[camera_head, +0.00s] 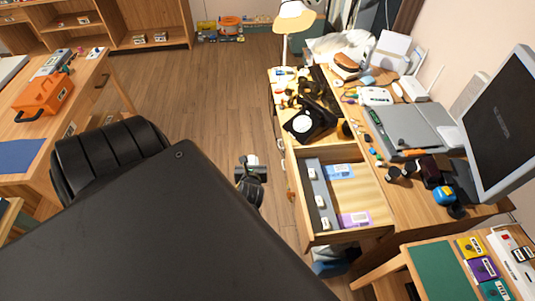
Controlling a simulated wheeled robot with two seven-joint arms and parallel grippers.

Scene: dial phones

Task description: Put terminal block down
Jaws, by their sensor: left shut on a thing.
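My left gripper (251,174) is small in the middle of the head view, over the floor just left of the open drawer (377,208). It is shut on a small grey and pale piece, taken as the terminal block (241,172). The gripper partly hides this piece, and its details are too small to make out. It is apart from the drawer and the desk. My right gripper is not in view.
The drawer holds a long grey strip (320,195), a blue-labelled packet (339,171) and a purple-labelled packet (354,219), with bare wood between. A black dial phone (310,122) and a monitor (502,120) stand on the crowded desk.

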